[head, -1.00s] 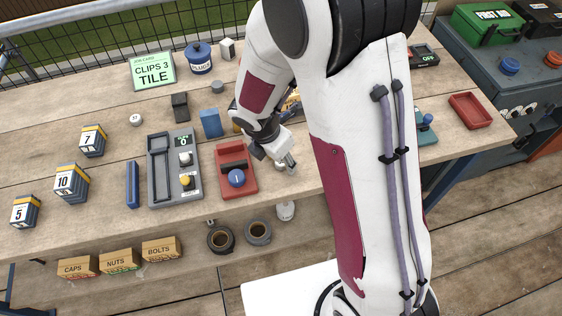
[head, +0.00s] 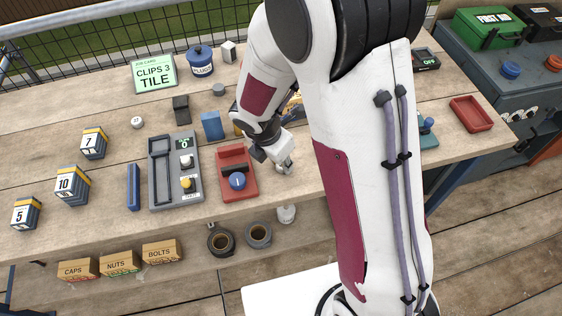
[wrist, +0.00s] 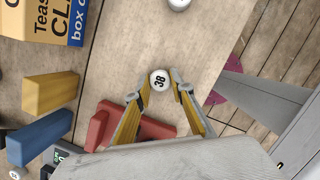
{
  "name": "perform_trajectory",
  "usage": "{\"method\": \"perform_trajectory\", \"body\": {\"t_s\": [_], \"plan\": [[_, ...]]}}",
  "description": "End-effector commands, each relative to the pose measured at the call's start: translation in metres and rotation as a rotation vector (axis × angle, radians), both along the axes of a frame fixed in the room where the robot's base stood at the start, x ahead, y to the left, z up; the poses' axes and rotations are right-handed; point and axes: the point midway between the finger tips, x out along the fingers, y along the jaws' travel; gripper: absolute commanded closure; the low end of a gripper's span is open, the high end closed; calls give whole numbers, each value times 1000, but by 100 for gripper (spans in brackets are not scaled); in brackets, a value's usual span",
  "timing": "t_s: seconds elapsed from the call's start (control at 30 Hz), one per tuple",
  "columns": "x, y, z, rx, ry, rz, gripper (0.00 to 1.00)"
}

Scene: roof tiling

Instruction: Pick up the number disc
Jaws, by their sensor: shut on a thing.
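The number disc (wrist: 160,79) is a small white round piece marked 38. In the wrist view it sits between the yellow-lined fingertips of my gripper (wrist: 162,88), which are shut on it. In the head view my gripper (head: 285,167) is low over the bench, just right of the red tray with a blue knob (head: 237,181). The disc is mostly hidden by the fingers there. I cannot tell whether it is touching the bench top or lifted clear of it.
A grey device with a switch and yellow knob (head: 188,185) stands left of the red tray. A blue block (head: 211,125) is behind. Another white disc (head: 137,122) lies further left. The bench's front edge is close to my gripper.

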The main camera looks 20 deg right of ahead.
Motion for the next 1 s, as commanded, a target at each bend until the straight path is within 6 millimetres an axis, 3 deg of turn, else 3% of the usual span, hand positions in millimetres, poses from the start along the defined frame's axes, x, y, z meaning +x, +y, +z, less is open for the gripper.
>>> {"method": "perform_trajectory", "body": {"t_s": [0.27, 0.8, 1.0], "plan": [[1, 0, 19, 1, -5, -2, 89], [1, 0, 84, 1, -3, -1, 89], [0, 0, 96, 1, -1, 0, 89]]}}
